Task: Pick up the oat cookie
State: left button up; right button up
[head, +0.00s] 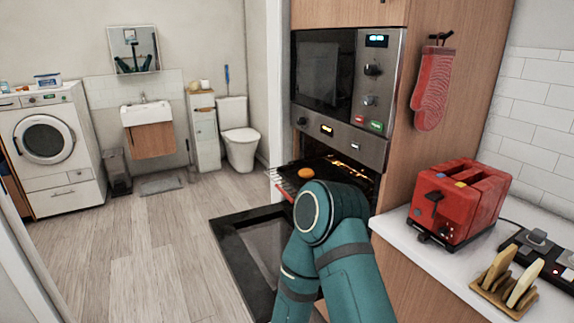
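A small round orange-brown item (305,173), which looks like the oat cookie, sits on a dark tray or rack (325,166) at the open oven. A teal arm of mine comes up from the bottom middle and bends in front of the oven. It covers part of the rack and the oven opening. No gripper fingers show; whatever is at the end of this arm is hidden behind its bend. My other arm is not seen.
The oven door (245,250) is folded down, low in front of the oven. A red toaster (458,201) and a toast rack (503,283) stand on the white counter at the right. A red oven mitt (433,90) hangs on the cabinet side.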

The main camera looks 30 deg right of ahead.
aim_at(306, 173)
jog(key=i, duration=1.45)
jog(key=i+j+z, duration=0.1)
jog(key=i, duration=1.4)
jog(key=z, duration=0.45)
jog(key=i+j+z, duration=0.1)
jog(key=z, duration=0.4)
jog(key=i+z, duration=0.1)
jog(key=z, duration=1.95)
